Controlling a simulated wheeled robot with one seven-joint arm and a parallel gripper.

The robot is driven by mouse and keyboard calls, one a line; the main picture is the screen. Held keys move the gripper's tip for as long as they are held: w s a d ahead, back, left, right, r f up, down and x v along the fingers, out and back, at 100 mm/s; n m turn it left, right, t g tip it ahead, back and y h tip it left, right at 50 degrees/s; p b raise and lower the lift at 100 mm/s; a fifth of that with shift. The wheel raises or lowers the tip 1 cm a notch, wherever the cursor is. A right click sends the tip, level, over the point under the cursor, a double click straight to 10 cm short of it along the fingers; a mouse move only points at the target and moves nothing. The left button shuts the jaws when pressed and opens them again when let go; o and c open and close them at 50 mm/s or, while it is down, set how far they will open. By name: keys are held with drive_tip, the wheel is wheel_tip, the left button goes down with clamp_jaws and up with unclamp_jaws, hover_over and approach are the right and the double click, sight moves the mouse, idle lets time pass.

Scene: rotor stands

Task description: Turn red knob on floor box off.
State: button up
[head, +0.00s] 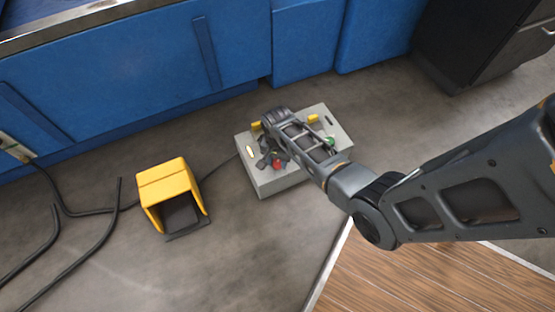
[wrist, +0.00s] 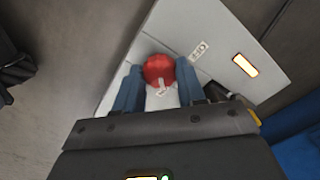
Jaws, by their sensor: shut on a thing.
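The grey floor box (head: 277,182) stands on the floor in front of the blue cabinet. The red knob (wrist: 158,70) is on its top face, with a pale pointer mark on its lower edge in the wrist view. In the head view the knob (head: 277,163) shows partly beside my gripper (head: 270,158). My gripper's two blue-grey fingers, seen in the wrist view (wrist: 158,84), are on either side of the knob, shut on it. The arm covers part of the box top.
A yellow foot pedal housing (head: 168,190) stands left of the box. Black cables (head: 75,212) lie on the floor at left. The blue cabinet (head: 130,85) borders the back. A green button (head: 331,141) and yellow parts are on the box. A wooden board (head: 390,280) lies at lower right.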

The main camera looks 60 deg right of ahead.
drive_tip(key=c, duration=0.4)
drive_tip(key=shift+r+n+p, duration=0.1)
drive_tip(key=shift+n+p, duration=0.25)
drive_tip(key=shift+n, duration=0.05)
drive_tip(key=shift+n+p, duration=0.75)
drive_tip(key=shift+n, duration=0.25)
drive_tip(key=n+p, duration=0.2)
drive_tip(key=n, duration=0.3)
drive_tip(key=n+p, duration=0.1)
drive_tip(key=n, duration=0.4)
drive_tip(key=n+p, duration=0.1)
drive_tip(key=n, duration=0.3)
drive_tip(key=shift+n, duration=0.7)
